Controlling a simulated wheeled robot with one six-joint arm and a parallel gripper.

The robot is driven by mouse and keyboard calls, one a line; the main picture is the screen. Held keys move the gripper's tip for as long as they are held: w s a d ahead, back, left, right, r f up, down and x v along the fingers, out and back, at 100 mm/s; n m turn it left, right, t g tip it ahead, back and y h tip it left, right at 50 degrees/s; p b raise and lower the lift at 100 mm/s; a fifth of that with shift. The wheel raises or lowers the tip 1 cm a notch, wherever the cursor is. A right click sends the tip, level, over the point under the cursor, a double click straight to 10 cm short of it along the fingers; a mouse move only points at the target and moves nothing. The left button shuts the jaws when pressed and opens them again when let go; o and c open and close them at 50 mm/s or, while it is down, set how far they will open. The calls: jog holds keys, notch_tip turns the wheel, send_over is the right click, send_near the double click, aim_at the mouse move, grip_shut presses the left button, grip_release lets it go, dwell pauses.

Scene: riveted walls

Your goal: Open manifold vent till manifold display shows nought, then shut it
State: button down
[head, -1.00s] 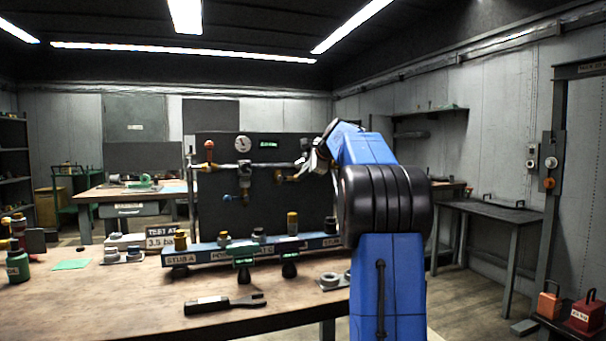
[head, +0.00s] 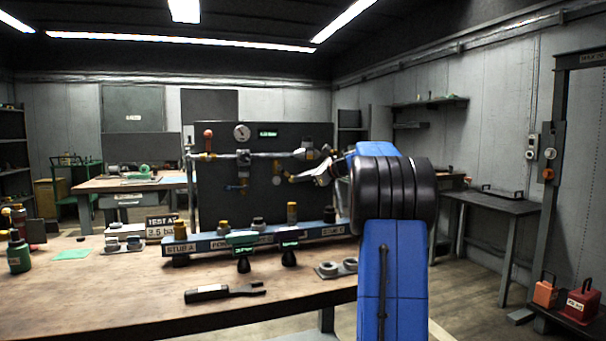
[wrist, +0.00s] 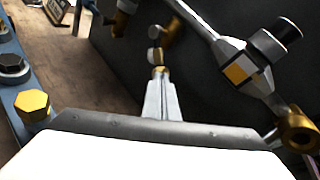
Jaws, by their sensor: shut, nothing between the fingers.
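The manifold is a pipe run with valves on a dark panel (head: 222,205). A small green-lit manifold display (head: 268,134) sits at the panel's top; its digits are too small to read. My gripper (head: 318,178) is shut and empty in front of the panel's right side. Just left of it is a small brass fitting (head: 277,180); I cannot tell whether this is the vent. In the wrist view, my closed fingers (wrist: 158,82) point at a brass fitting (wrist: 158,55); contact is unclear. A black-capped pipe fitting (wrist: 275,42) is to their right.
A blue rail (head: 210,244) with bolts lies below. A dark wrench-like tool (head: 225,291) is on the wooden bench (head: 130,300), whose front is mostly clear.

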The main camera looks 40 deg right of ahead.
jog(key=shift+w+a+f+m+t+y, duration=0.1)
jog(key=shift+a+f+m+t+y, duration=0.35)
jog(key=shift+f+m, duration=0.2)
jog(key=shift+w+a+f, duration=0.1)
jog(key=shift+a+f, duration=0.05)
jog(key=shift+f, duration=0.15)
